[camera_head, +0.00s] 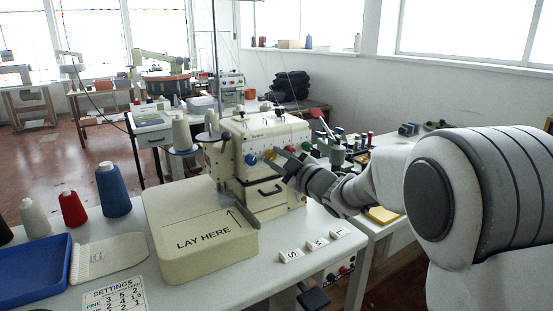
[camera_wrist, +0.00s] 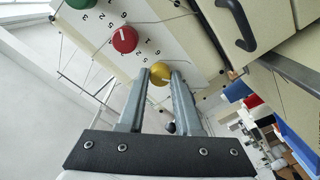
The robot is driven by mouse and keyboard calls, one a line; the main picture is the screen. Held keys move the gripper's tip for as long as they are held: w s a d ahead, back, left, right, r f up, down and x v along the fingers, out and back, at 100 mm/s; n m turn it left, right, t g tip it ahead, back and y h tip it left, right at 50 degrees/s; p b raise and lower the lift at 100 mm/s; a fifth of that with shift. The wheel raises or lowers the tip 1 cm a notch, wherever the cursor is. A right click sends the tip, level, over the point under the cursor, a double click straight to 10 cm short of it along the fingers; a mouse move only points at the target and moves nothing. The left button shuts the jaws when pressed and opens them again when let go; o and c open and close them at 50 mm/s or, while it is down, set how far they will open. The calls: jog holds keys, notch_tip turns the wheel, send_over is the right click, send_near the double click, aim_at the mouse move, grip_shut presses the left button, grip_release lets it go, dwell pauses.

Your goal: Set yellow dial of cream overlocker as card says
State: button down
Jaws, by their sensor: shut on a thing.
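The cream overlocker (camera_head: 243,140) stands on the white table, with a row of coloured dials on its front. My gripper (camera_head: 279,158) reaches the dials from the right. In the wrist view my gripper (camera_wrist: 160,78) is shut on the yellow dial (camera_wrist: 160,75), one finger on each side. The dial's own mark is too small to read. The red dial (camera_wrist: 124,39) and green dial (camera_wrist: 78,3) sit beside it, with printed numbers around them. The blue dial (camera_head: 251,159) shows in the head view. The settings card (camera_head: 115,295) lies at the front, cut off by the picture's edge; its columns are only partly legible.
A cream block marked LAY HERE (camera_head: 200,240) lies before the machine. Thread cones, such as the blue cone (camera_head: 113,190), and a blue tray (camera_head: 35,270) are at left. Small lettered tiles (camera_head: 317,244) lie near the front edge. Tools crowd the table behind my arm.

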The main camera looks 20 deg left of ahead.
jog(key=m+p, duration=0.2)
jog(key=m, duration=0.1)
jog(key=shift+r+m, duration=0.1)
jog(key=shift+m, duration=0.3)
jog(key=m+p, duration=0.2)
jog(key=m, duration=0.2)
jog(key=shift+m+t, duration=0.3)
jog(key=m+p, duration=0.2)
jog(key=m, duration=0.2)
jog(key=shift+m, duration=0.4)
jog(key=m+p, duration=0.1)
jog(key=m, duration=0.3)
jog(key=shift+m+p, duration=0.4)
jog(key=m+p, duration=0.1)
jog(key=m, duration=0.2)
jog(key=m+p, duration=0.1)
jog(key=m, duration=0.2)
jog(key=shift+m+t+h, duration=0.3)
jog(key=shift+t, duration=0.1)
jog(key=m+p, duration=0.1)
jog(key=m, duration=0.5)
